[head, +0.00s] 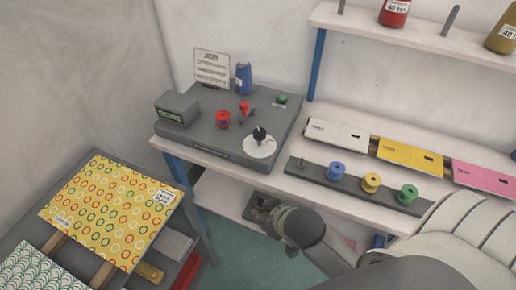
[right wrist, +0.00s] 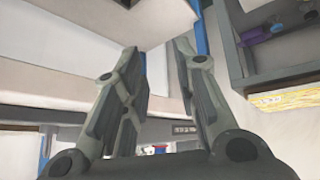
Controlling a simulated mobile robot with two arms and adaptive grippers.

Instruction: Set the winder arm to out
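A grey winder unit (head: 215,135) sits on the left part of the white bench. On its top are a red spool (head: 223,119), a small red-tipped lever (head: 245,107), a green button (head: 282,99) and a black knob (head: 260,133) on a pale round dial (head: 259,147). I cannot tell for sure which of these is the winder arm. My right gripper (head: 262,210) is low in front of the bench edge, below the unit and apart from it. In the right wrist view its two fingers (right wrist: 160,55) stand apart with nothing between them. My left gripper is not in view.
A rail (head: 330,182) with blue, yellow and green spools lies along the bench front, right of the unit. White, yellow (head: 411,156) and pink panels lie behind it. A DONE box (head: 177,110) and a JOB card (head: 211,68) are at the unit. A patterned cloth board (head: 110,208) stands left.

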